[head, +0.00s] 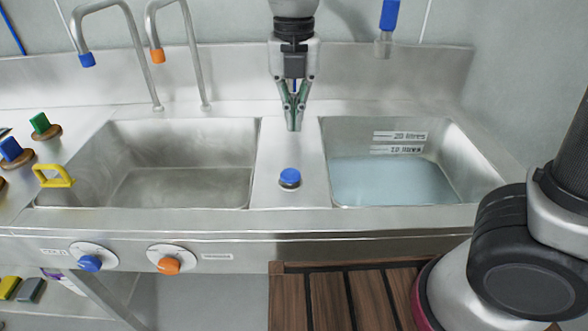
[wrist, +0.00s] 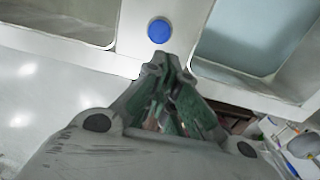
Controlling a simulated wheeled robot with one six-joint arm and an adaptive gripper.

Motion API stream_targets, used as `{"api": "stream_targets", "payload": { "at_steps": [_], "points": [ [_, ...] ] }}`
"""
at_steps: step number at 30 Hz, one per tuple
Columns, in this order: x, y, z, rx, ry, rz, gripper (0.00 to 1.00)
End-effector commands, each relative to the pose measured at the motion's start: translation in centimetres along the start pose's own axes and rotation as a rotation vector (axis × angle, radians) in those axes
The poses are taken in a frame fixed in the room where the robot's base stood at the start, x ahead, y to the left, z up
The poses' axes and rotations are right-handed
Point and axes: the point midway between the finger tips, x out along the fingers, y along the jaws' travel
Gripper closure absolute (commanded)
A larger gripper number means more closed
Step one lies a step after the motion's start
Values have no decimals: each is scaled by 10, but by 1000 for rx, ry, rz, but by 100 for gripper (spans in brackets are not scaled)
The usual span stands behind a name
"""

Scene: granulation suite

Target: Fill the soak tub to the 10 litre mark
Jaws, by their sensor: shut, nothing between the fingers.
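The soak tub (head: 480,170) is the right basin, with "20 litres" and "10 litres" marks on its back wall. Pale blue water (head: 390,182) stands in it, its back edge close beneath the 10 litre label (head: 397,150). A blue-topped spout (head: 386,30) hangs above the tub; I see no stream from it. A blue push button (head: 290,177) sits on the steel strip between the basins, also in the wrist view (wrist: 159,31). My gripper (head: 294,128) is shut and empty, pointing down above this strip, behind the button and apart from it in the head view. It also shows in the wrist view (wrist: 166,62).
An empty basin (head: 180,185) is at left, with blue-tipped (head: 88,60) and orange-tipped (head: 157,56) taps behind it. Blue (head: 89,263) and orange (head: 168,265) knobs are on the front panel. A yellow handle (head: 54,176) stands at the left rim. A slatted wooden board (head: 330,300) lies in front.

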Motion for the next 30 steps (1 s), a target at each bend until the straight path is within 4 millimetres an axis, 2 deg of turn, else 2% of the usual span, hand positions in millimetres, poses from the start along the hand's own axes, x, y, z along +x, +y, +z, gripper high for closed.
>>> {"api": "stream_targets", "payload": {
  "at_steps": [5,15,21,25,30],
  "points": [
    [16,0,0,1,2,-3,100],
    [86,-1,-1,1,3,-5,100],
    [121,-1,-1,2,3,-4,100],
    [134,0,0,2,1,-2,100],
    [139,0,0,2,0,-1,100]
  ]
}}
